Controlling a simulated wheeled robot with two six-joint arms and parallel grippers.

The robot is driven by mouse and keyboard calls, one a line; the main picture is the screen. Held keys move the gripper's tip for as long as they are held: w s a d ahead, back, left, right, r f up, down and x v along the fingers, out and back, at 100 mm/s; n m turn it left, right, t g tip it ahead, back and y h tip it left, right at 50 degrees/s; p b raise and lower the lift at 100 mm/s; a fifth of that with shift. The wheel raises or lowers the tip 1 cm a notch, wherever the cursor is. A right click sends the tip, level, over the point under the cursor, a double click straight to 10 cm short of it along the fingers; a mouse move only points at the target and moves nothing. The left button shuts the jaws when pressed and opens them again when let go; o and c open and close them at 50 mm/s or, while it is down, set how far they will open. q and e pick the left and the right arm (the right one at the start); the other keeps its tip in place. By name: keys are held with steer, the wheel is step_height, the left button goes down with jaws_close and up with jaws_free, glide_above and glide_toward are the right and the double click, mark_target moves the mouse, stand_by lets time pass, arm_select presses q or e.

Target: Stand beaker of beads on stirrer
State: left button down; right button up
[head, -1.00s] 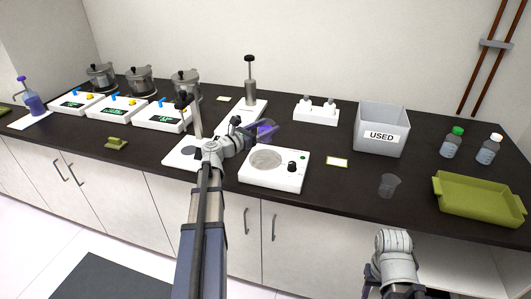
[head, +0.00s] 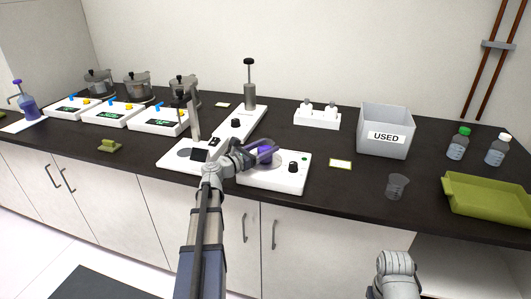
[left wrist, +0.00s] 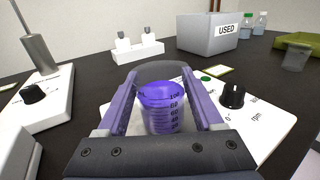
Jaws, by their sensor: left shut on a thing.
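The beaker of beads (left wrist: 163,112) is a small clear graduated cup with purple contents. My left gripper (head: 262,149) is shut around it, one finger on each side in the left wrist view, and the beaker looks upright. In the head view the beaker (head: 265,155) is over the white stirrer (head: 270,183), a flat box with a black knob (head: 293,167) and a green button. My gripper hides most of the stirrer's round plate. I cannot tell whether the beaker's base touches it. Of my right arm only a link shows at the lower right; its gripper is out of view.
A white stand with a post (head: 196,128) is left of the stirrer, and another device with a plunger (head: 250,98) is behind. A grey USED bin (head: 372,143), an empty clear beaker (head: 397,187) and a green tray (head: 487,194) are to the right. A small card (head: 340,163) lies beside the stirrer.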

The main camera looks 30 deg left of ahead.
arm_select(q)
steer(key=shift+r, duration=0.1)
steer(key=shift+c, duration=0.2)
jaws_free()
steer(key=shift+r, duration=0.15)
steer(key=v, duration=1.2)
